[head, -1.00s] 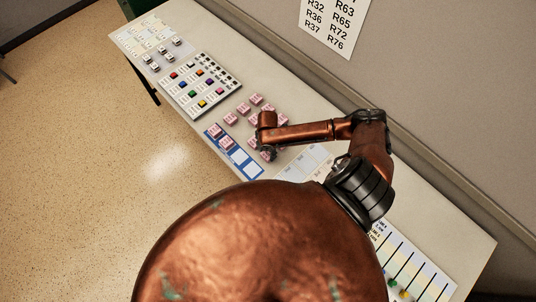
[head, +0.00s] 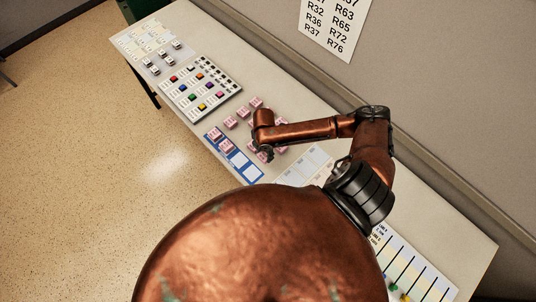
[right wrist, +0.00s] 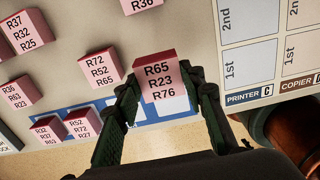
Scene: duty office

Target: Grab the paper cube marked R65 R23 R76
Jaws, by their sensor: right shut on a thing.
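The pink paper cube marked R65 R23 R76 (right wrist: 160,82) is between the two dark fingers of my right gripper (right wrist: 165,92) in the right wrist view, with its label facing the camera. The fingers are shut on its sides. The cube looks larger than its neighbours and overlaps a blue-and-white card (right wrist: 145,112); I cannot tell how high it is above the table. In the head view my right gripper (head: 265,152) is low over the table among pink cubes, largely hidden by my arm. My left gripper is not in view.
Other pink cubes stand close by, such as R72 R52 R65 (right wrist: 101,70) and R37 R32 R25 (right wrist: 27,31). Two cubes sit on the blue card (head: 240,158). A printer and copier sheet (right wrist: 262,60) lies at right. A button board (head: 215,75) is farther left.

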